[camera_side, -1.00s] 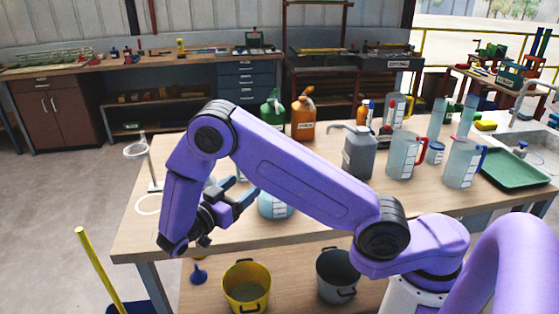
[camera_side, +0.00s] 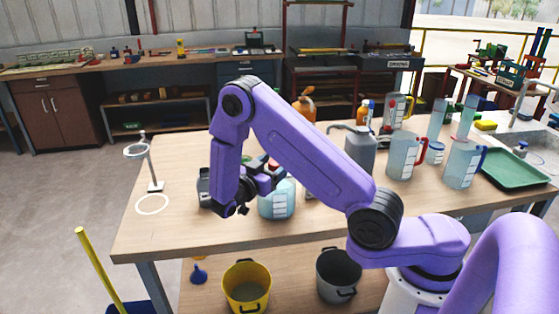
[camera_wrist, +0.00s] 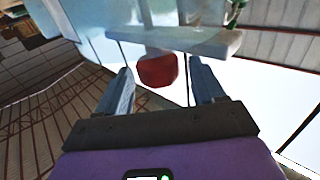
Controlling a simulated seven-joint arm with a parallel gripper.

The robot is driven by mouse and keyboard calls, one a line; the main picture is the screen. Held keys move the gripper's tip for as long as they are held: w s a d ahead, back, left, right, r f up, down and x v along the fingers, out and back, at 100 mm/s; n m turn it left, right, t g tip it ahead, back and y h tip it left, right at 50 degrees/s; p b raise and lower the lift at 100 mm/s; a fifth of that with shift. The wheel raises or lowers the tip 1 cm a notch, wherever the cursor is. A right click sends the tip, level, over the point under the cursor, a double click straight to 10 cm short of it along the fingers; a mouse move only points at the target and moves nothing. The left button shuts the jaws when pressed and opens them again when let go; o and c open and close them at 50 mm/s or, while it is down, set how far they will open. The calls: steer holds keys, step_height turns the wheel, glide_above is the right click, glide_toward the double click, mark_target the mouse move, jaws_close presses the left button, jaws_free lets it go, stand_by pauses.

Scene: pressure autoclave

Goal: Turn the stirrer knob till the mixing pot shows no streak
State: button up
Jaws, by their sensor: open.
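The mixing pot (camera_side: 277,203) is a clear vessel with bluish contents and a white scale, standing on the bench in the side view. My arm hides its left part, and I cannot make out a streak. A red knob-like part, probably the stirrer knob (camera_wrist: 157,70), shows in the wrist view below a pale bar (camera_wrist: 185,41). My gripper (camera_wrist: 160,66) is open, with one blue-grey finger on each side of the red part. I cannot tell whether either finger touches it. In the side view my gripper (camera_side: 265,180) is at the pot's top.
A grey container (camera_side: 204,187) stands left of the pot, partly behind my arm. A ring stand (camera_side: 153,165) is at the bench's left. A grey jug (camera_side: 359,150) and measuring jugs (camera_side: 403,157) stand to the right. The front left bench top is clear.

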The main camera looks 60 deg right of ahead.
steer(key=shift+d, duration=1.65)
steer(key=c, duration=1)
steer(key=shift+o, duration=0.2)
steer(key=shift+m+g, duration=0.4)
steer(key=shift+g, duration=0.1)
steer(key=m+g, duration=0.2)
steer(key=g, duration=0.1)
steer(key=m+g+y, duration=0.1)
steer(key=g, duration=0.1)
steer(key=shift+s+a+m, duration=0.1)
steer(key=shift+s+m, duration=0.15)
steer(key=shift+m, duration=0.05)
steer(key=m+g+y, duration=0.1)
steer(key=g, duration=0.1)
steer(key=m+g+y, duration=0.1)
steer(key=m+g, duration=0.1)
steer(key=m+g+y, duration=0.1)
steer(key=g, duration=0.1)
steer(key=shift+s+a+m+g+y, duration=0.25)
steer(key=shift+s+m+g+y, duration=0.05)
steer(key=shift+s+g+y, duration=0.1)
steer(key=shift+g, duration=0.3)
